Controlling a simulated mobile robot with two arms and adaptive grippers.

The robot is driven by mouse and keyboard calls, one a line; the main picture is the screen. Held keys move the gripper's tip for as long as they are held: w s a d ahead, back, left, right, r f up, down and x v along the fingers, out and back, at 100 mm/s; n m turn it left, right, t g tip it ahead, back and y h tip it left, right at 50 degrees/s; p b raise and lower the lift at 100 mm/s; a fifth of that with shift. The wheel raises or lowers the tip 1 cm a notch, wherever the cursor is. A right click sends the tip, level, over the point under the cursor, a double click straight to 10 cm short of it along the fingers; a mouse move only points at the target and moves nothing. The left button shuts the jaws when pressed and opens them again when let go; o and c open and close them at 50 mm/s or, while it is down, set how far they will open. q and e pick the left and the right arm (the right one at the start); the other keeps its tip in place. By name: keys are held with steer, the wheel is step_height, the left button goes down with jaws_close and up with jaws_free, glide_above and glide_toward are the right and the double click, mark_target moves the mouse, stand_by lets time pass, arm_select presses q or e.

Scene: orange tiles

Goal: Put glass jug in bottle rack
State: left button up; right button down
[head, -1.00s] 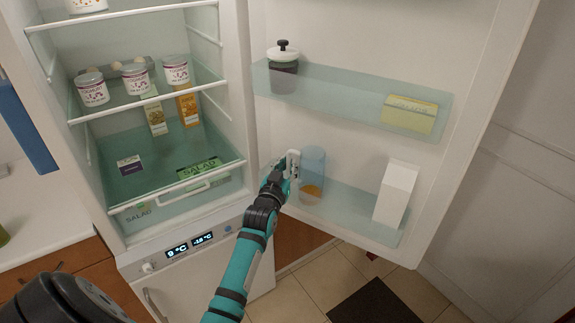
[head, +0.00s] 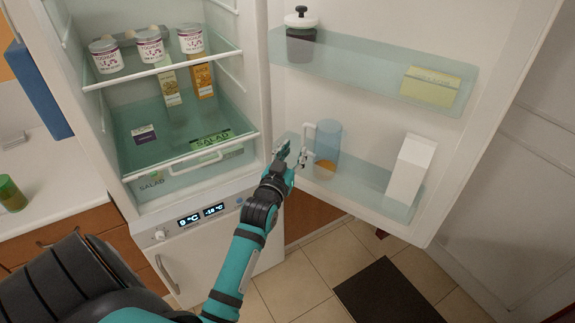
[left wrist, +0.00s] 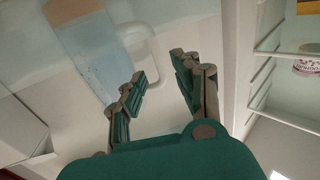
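The glass jug (head: 327,143) is bluish and clear, with amber at its bottom and a white handle. It stands upright in the lower door shelf (head: 352,180), a clear bottle rack on the open fridge door. My left gripper (head: 292,158) is just left of the jug's handle. The left wrist view shows its fingers (left wrist: 162,88) spread apart with nothing between them. There the jug (left wrist: 88,55) is beyond the left finger, and the handle shows behind that finger's tip. My right gripper is not in view.
A white carton (head: 410,170) stands at the right end of the lower door shelf. The upper door shelf holds a dark lidded jar (head: 301,47) and a yellow box (head: 430,87). Fridge shelves with yoghurt cups (head: 150,47) are at the left.

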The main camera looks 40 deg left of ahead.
arm_select(q)
steer(key=v, duration=0.5)
steer(key=shift+b, duration=0.35)
steer(key=d+f+m+g+h, duration=0.1)
steer(key=d+f+g, duration=0.15)
steer(key=f, duration=0.75)
steer(key=d+f+m+g+h, duration=0.1)
steer(key=d+f+h, duration=0.15)
steer(key=f, duration=0.65)
steer(key=s+d+f+g, duration=0.2)
steer(key=s+f, duration=0.2)
steer(key=f, duration=0.3)
steer(key=s+d+f+m+g+h, duration=0.1)
steer(key=s+d+f, duration=0.25)
steer(key=f, duration=0.45)
steer(key=s+d+f+g, duration=0.1)
steer(key=s+f+g, duration=0.1)
steer(key=s+f, duration=0.35)
steer(key=s+f+m+g, duration=0.1)
steer(key=s+f+g, duration=0.1)
steer(key=s+f, duration=0.4)
steer(key=s+d+f+m+g, duration=0.1)
steer(key=s+f+g, duration=0.2)
steer(key=s, duration=1.1)
steer(key=s+f+g, duration=0.2)
steer(key=s+f, duration=0.8)
steer(key=s, duration=0.1)
steer(key=shift+d+m+g+h, duration=0.2)
steer(key=shift+m+g+h, duration=0.15)
steer(key=shift+m, duration=0.05)
